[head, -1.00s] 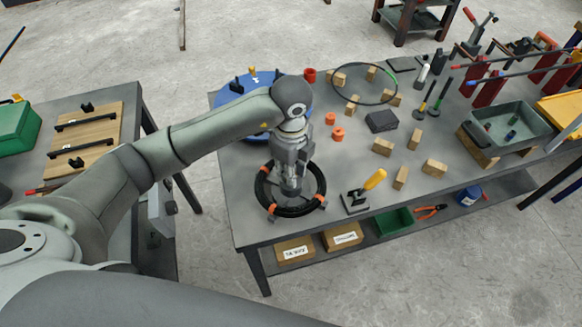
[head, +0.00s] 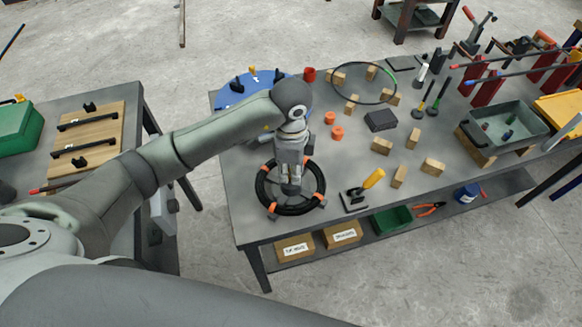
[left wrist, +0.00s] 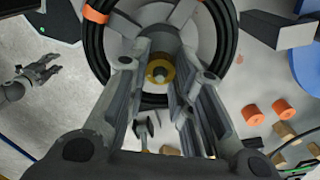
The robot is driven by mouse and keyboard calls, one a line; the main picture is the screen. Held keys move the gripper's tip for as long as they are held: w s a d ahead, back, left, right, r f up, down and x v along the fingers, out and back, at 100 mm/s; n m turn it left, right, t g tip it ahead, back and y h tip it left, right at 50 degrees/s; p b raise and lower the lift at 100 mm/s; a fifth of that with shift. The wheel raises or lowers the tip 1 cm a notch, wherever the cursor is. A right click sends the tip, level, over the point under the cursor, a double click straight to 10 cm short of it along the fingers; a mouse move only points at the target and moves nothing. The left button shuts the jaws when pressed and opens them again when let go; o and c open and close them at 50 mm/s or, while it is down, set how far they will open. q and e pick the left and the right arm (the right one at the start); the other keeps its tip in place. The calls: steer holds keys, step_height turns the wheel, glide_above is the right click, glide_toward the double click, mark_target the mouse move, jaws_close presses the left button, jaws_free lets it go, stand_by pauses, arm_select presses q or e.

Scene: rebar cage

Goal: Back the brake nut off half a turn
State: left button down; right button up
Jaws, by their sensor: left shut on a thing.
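The brass brake nut (left wrist: 160,72) sits at the hub of a black ring-shaped reel (head: 318,178) with orange clips, at the near left of the bench. The reel's black rim and grey spokes also show in the left wrist view (left wrist: 95,50). My left gripper (left wrist: 165,62) points down over the hub, its fingers on either side of the nut and shut on it. In the head view the left gripper (head: 291,187) hides the nut. My right gripper (left wrist: 48,68) shows small at the left of the left wrist view, its fingers apart and empty.
A clamp-like tool with a yellow handle (head: 374,178) stands right of the reel. A blue disc (head: 235,95) lies behind it. Orange cups (head: 337,133) and several wooden blocks (head: 382,146) stand to the right. The bench's front edge (head: 262,243) is close to the reel.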

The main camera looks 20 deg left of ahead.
arm_select(q)
steer(key=c, duration=1.2)
jaws_free()
step_height(320, 180, up, 12)
